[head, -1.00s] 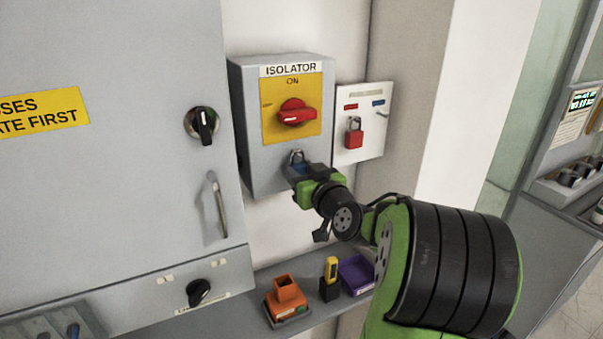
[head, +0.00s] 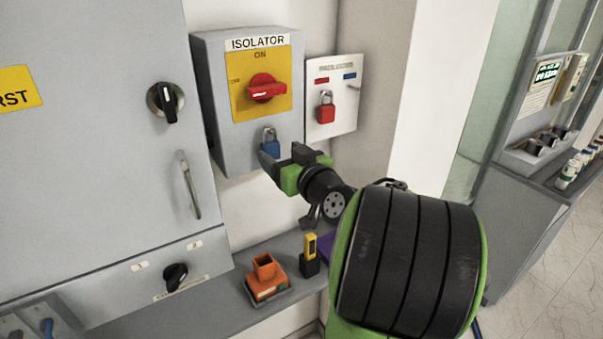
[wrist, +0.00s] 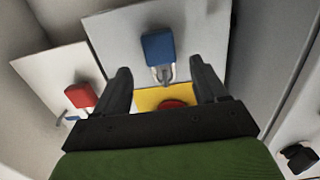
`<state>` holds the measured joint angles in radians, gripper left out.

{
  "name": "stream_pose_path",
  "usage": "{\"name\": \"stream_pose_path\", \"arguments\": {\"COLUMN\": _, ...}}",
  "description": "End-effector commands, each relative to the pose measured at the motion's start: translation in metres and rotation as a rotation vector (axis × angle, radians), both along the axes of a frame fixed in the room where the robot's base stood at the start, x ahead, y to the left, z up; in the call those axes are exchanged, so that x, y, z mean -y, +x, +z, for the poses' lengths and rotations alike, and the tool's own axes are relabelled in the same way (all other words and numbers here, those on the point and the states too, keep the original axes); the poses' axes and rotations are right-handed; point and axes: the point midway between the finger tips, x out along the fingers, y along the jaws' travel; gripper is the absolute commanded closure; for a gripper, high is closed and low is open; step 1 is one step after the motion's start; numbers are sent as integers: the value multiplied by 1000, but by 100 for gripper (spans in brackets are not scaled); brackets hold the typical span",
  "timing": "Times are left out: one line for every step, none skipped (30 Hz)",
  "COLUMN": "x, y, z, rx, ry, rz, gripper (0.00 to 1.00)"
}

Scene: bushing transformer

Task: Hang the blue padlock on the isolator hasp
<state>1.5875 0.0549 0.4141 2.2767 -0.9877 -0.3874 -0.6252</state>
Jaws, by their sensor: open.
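The blue padlock (head: 271,148) hangs at the lower front of the grey isolator box (head: 214,115), below its yellow plate. It hangs by its shackle; the hasp itself is too small to make out. My gripper (head: 282,160) is open and empty, just in front of and below the padlock. In the wrist view the padlock (wrist: 158,48) shows beyond and between the two spread fingers (wrist: 161,66), apart from both. The isolator's red rotary handle (head: 266,90) lies horizontal on the yellow plate.
A white board (head: 346,100) with a red padlock (head: 326,108) is right of the isolator. A shelf (head: 190,318) below holds an orange holder (head: 265,278), a yellow-and-black tool (head: 310,255) and a partly hidden purple bin (head: 326,245). A grey cabinet (head: 90,140) with a handle stands left.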

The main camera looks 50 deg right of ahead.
Motion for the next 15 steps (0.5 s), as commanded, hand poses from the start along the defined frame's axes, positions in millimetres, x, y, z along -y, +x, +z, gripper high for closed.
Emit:
{"name": "stream_pose_path", "arguments": {"x": -3, "y": -15, "z": -3, "rx": 1, "ry": -5, "rz": -10, "gripper": 28}}
{"name": "stream_pose_path", "arguments": {"x": -5, "y": -23, "z": -3, "rx": 0, "ry": -4, "rz": -10, "gripper": 28}}
{"name": "stream_pose_path", "arguments": {"x": -9, "y": -34, "z": -2, "rx": 0, "ry": -4, "rz": -9, "gripper": 28}}
{"name": "stream_pose_path", "arguments": {"x": -11, "y": -42, "z": -1, "rx": 2, "ry": -4, "rz": -9, "gripper": 28}}
{"name": "stream_pose_path", "arguments": {"x": -13, "y": -50, "z": -1, "rx": 0, "ry": -4, "rz": -9, "gripper": 28}}
{"name": "stream_pose_path", "arguments": {"x": -17, "y": -61, "z": 0, "rx": 1, "ry": -3, "rz": -8, "gripper": 28}}
{"name": "stream_pose_path", "arguments": {"x": -19, "y": -69, "z": 1, "rx": 2, "ry": -4, "rz": -8, "gripper": 28}}
{"name": "stream_pose_path", "arguments": {"x": -21, "y": -76, "z": 1, "rx": 1, "ry": -3, "rz": -8, "gripper": 28}}
{"name": "stream_pose_path", "arguments": {"x": -25, "y": -85, "z": 1, "rx": 2, "ry": -3, "rz": -6, "gripper": 28}}
{"name": "stream_pose_path", "arguments": {"x": -27, "y": -90, "z": 2, "rx": 3, "ry": -4, "rz": -3, "gripper": 28}}
{"name": "stream_pose_path", "arguments": {"x": -28, "y": -93, "z": 2, "rx": 1, "ry": -3, "rz": 0, "gripper": 28}}
{"name": "stream_pose_path", "arguments": {"x": -30, "y": -97, "z": 3, "rx": 1, "ry": -4, "rz": 2, "gripper": 28}}
{"name": "stream_pose_path", "arguments": {"x": -30, "y": -100, "z": 4, "rx": 2, "ry": -5, "rz": 1, "gripper": 28}}
{"name": "stream_pose_path", "arguments": {"x": -31, "y": -102, "z": 4, "rx": 1, "ry": -4, "rz": 2, "gripper": 28}}
{"name": "stream_pose_path", "arguments": {"x": -32, "y": -105, "z": 4, "rx": 1, "ry": -3, "rz": 1, "gripper": 28}}
